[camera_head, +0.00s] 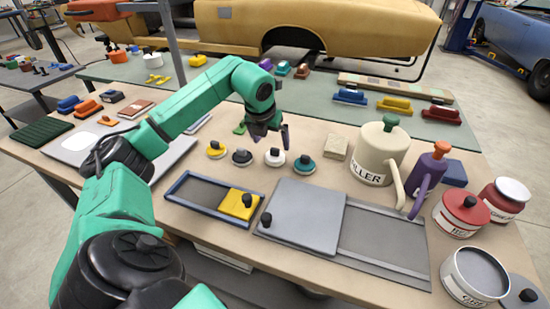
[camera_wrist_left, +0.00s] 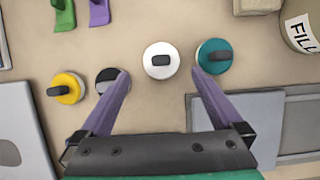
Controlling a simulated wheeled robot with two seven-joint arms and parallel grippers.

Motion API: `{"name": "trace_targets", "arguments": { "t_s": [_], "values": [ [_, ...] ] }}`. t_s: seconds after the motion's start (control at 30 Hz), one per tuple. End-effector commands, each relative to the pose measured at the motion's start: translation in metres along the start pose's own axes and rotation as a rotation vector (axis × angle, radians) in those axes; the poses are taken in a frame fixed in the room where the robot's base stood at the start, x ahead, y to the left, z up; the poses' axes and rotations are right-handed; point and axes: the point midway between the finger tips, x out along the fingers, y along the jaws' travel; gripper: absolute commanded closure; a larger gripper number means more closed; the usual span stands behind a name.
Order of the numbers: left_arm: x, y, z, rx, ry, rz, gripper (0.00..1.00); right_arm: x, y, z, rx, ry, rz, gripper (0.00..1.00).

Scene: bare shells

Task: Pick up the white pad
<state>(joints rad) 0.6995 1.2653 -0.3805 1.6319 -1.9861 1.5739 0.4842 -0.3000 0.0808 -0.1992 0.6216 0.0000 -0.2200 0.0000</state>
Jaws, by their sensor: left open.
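The white pad (camera_head: 275,158) is a small round disc with a dark knob on top. It lies on the tan bench in a row of similar pads, between a dark grey one (camera_head: 242,157) and a teal one (camera_head: 305,164). In the left wrist view the white pad (camera_wrist_left: 161,60) shows whole, centred between and just beyond my purple fingertips. My left gripper (camera_head: 269,137) is open and empty, above the bench just behind the row in the head view. In the left wrist view one finger of the left gripper (camera_wrist_left: 160,75) partly covers the dark grey pad. My right gripper is not in view.
A yellow pad (camera_head: 216,149) lies at the row's left end. A blue-rimmed tray (camera_head: 187,203) with a yellow block and a grey sliding plate (camera_head: 305,212) lie in front. A cream FILLER can (camera_head: 375,155) stands to the right, beside a tan block (camera_head: 336,147).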

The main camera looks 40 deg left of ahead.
Motion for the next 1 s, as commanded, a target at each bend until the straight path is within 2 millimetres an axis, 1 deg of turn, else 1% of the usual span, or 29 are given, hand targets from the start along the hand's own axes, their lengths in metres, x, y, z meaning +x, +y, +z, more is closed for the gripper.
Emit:
{"name": "trace_targets", "arguments": {
  "t_s": [0.03,0.17,0.27,0.33,0.4,0.47,0.6,0.63,0.67,0.7,0.77,0.8,0.83,1.0],
  "values": [
    [0.006,0.000,0.000,0.000,0.002,-0.001,0.00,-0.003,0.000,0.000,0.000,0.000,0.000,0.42],
    [0.021,-0.001,0.002,0.000,0.002,-0.002,0.00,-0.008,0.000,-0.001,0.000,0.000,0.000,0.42],
    [0.039,-0.002,0.005,-0.002,0.003,-0.003,0.00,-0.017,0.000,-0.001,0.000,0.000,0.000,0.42],
    [0.054,-0.002,0.005,-0.001,0.003,-0.002,0.00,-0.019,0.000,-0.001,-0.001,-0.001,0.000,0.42],
    [0.064,-0.002,0.005,0.000,0.001,-0.001,0.00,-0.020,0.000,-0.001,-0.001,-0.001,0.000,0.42],
    [0.067,-0.002,0.005,0.000,0.000,-0.001,0.00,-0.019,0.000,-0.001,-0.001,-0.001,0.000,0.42],
    [0.068,-0.002,0.005,0.001,-0.001,0.000,0.00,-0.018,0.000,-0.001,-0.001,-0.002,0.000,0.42],
    [0.068,-0.002,0.005,0.001,-0.001,0.000,0.04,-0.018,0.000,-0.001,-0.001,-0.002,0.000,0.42],
    [0.067,-0.002,0.005,0.001,-0.001,0.000,0.15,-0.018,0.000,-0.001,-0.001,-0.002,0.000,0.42],
    [0.067,-0.002,0.005,0.001,-0.001,0.000,0.31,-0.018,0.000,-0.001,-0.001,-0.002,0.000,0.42],
    [0.067,-0.002,0.005,0.001,-0.001,0.000,0.54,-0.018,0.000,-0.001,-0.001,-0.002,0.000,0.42],
    [0.067,-0.002,0.005,0.001,-0.001,0.000,0.69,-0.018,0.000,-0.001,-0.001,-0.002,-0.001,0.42],
    [0.067,-0.002,0.005,0.001,-0.001,0.000,0.78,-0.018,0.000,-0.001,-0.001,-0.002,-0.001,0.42],
    [0.067,-0.002,0.005,0.000,-0.002,-0.001,0.78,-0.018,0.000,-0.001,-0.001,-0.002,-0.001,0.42]
  ]
}}
